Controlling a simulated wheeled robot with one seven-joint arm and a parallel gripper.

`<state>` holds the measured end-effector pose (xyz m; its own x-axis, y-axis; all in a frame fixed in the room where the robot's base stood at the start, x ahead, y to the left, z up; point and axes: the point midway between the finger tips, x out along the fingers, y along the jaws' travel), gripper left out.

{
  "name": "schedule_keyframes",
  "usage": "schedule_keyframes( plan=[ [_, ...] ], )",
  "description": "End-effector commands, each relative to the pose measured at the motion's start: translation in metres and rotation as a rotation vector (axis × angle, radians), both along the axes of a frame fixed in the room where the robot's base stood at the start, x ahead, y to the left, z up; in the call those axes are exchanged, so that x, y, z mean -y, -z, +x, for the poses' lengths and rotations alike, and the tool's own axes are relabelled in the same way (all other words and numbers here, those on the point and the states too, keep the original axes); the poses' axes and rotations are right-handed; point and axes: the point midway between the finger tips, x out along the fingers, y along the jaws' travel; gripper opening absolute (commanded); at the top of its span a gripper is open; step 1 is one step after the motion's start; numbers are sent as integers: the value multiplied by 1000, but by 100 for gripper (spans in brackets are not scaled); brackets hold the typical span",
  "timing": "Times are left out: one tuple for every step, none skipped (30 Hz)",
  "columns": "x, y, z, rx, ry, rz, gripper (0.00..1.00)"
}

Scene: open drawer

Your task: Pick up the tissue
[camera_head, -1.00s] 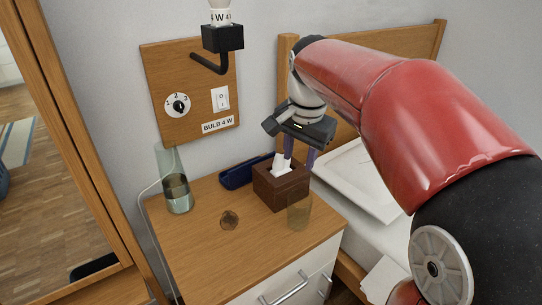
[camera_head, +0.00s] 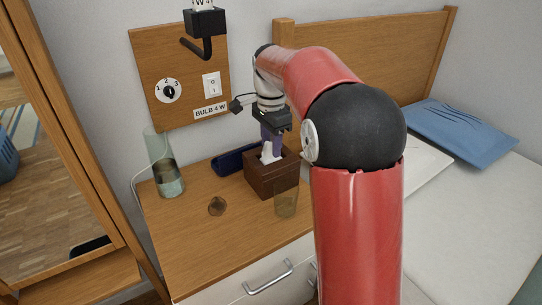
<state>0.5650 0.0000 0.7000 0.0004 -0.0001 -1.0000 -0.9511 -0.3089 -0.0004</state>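The white tissue (camera_head: 267,154) sticks up from the top of a brown tissue box (camera_head: 271,182) on the wooden nightstand. My gripper (camera_head: 272,146) points down just above and behind the box's top, close to the tissue. Its purple fingers are partly hidden by the tissue and seen nearly edge-on, so their gap and any contact with the tissue cannot be made out.
A translucent cup (camera_head: 286,200) stands in front of the box. A glass vase (camera_head: 168,178), a small round brown object (camera_head: 217,206) and a dark blue case (camera_head: 236,159) share the nightstand (camera_head: 190,240). A bed with a blue pillow (camera_head: 462,132) lies to the right.

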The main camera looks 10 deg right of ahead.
Motion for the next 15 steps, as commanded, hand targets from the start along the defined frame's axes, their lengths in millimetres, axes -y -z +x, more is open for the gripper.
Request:
schedule_keyframes(
  plan=[
    [0, 8, 0, -3, 0, 0, 38],
    [0, 10, 0, -2, 0, 0, 38],
    [0, 12, 0, -1, 0, 0, 38],
    [0, 13, 0, 0, 0, 0, 38],
    [0, 14, 0, 0, 0, 0, 38],
    [0, 14, 0, 0, 0, 0, 38],
    [0, 14, 0, 0, 0, 0, 38],
    [0, 14, 0, 0, 0, 0, 38],
    [0, 14, 0, 0, 0, 0, 38],
    [0, 14, 0, 0, 0, 0, 38],
    [0, 14, 0, 0, 0, 0, 38],
    [0, 14, 0, 0, 0, 0, 33],
    [0, 14, 0, 0, 0, 0, 29],
    [0, 14, 0, 0, 0, 0, 25],
    [0, 14, 0, 0, 0, 0, 20]
  ],
)
